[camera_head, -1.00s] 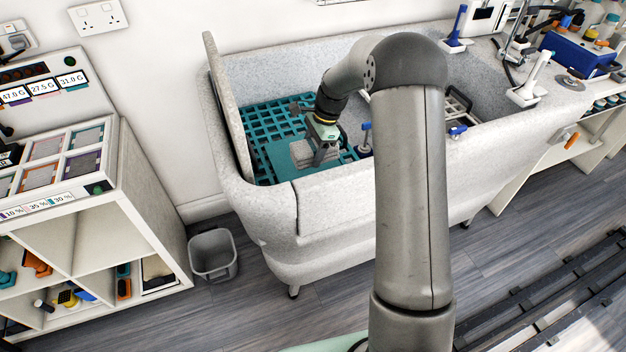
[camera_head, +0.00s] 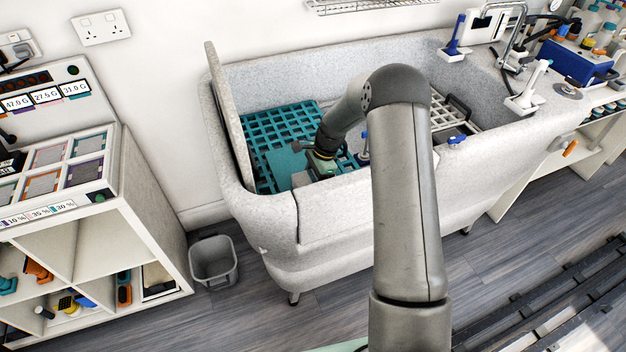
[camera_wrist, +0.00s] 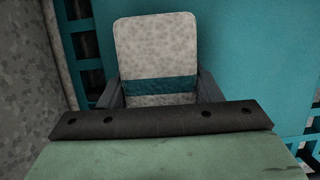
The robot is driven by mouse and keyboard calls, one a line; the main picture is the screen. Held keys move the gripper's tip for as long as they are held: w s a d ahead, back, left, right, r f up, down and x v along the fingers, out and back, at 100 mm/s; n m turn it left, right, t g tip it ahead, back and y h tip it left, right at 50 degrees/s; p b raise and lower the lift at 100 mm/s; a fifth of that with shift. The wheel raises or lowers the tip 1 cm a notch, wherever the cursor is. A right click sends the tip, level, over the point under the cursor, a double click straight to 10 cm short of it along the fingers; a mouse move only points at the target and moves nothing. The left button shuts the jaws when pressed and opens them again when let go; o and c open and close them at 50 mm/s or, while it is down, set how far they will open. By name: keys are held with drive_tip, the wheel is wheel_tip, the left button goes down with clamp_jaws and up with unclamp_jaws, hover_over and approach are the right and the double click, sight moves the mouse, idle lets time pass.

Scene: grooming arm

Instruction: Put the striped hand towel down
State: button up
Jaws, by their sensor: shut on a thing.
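The striped hand towel (camera_wrist: 156,45) is a folded, speckled beige-grey pad with a teal band across it. In the wrist view it sits between the two dark fingers of my gripper (camera_wrist: 158,90), which is shut on it. In the head view my gripper (camera_head: 312,172) points down inside the tub, near its front wall. Only a small pale part of the towel (camera_head: 300,180) shows there, over a flat teal mat (camera_head: 283,163). I cannot tell whether the towel touches the mat.
The grey tub (camera_head: 345,205) has a raised front wall close to my gripper and an upright panel (camera_head: 230,120) at left. A teal grate (camera_head: 290,125) covers the tub floor behind the mat. A blue-topped item (camera_head: 364,147) stands just right of my gripper.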

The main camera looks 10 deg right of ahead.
drive_tip(key=o, duration=0.9)
drive_tip(key=v, duration=1.1)
drive_tip(key=shift+r+b, duration=0.1)
drive_tip(key=shift+b, duration=0.3)
drive_tip(key=shift+d+r, duration=0.15)
drive_tip(key=shift+r, duration=0.35)
